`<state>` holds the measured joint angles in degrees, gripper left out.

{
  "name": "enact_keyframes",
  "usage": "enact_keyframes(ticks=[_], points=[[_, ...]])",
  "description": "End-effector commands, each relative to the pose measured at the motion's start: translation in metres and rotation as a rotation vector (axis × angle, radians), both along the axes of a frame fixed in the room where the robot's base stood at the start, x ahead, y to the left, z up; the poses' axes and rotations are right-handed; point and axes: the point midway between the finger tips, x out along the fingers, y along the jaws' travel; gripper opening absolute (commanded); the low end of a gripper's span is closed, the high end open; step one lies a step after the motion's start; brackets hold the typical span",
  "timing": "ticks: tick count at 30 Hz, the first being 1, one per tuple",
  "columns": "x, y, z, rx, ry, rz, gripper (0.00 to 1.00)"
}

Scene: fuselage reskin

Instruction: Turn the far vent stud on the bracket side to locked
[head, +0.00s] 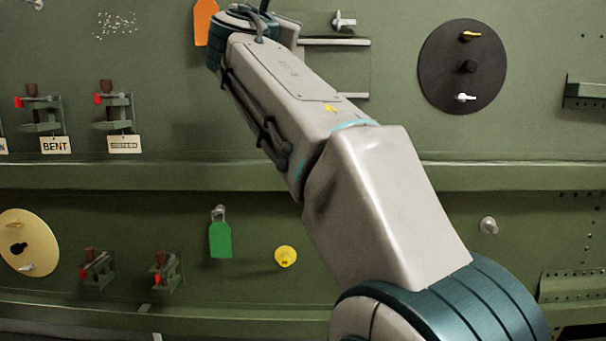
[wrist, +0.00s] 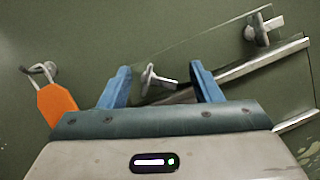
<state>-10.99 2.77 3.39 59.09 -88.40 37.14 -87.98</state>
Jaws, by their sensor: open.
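A vent panel (head: 345,75) with metal rails is on the green wall, partly hidden by my arm in the head view. It shows as a clear-looking plate (wrist: 212,58) in the wrist view. One silver winged stud (wrist: 152,78) lies between my fingers, its wing pointing right. A second winged stud (wrist: 265,28) is at the plate's upper right; a stud also shows in the head view (head: 343,20). My gripper (wrist: 160,66) is open, its blue fingers either side of the first stud, with gaps showing. Whether the fingertips reach its depth is unclear. I cannot tell which stud is the bracket-side one.
An orange tag (wrist: 57,104) hangs from a hook left of my gripper. A black disc (head: 462,66) with knobs is to the right. Red-handled clamps (head: 114,108) and a green tag (head: 220,238) are on the wall. A horizontal ledge (head: 200,177) crosses below.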

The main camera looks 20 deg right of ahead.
Motion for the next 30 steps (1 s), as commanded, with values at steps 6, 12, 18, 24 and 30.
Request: enact_keyframes(ticks=[6,12,18,24,30], points=[[-0.001,-0.002,0.008,-0.288,0.094,0.000,0.58],[-0.033,0.009,-0.011,-0.332,0.104,0.002,0.58],[-0.067,0.021,-0.027,-0.330,0.105,0.002,0.58],[-0.103,0.032,-0.041,-0.328,0.103,0.002,0.58],[-0.117,0.034,-0.062,-0.257,0.126,0.025,0.58]])
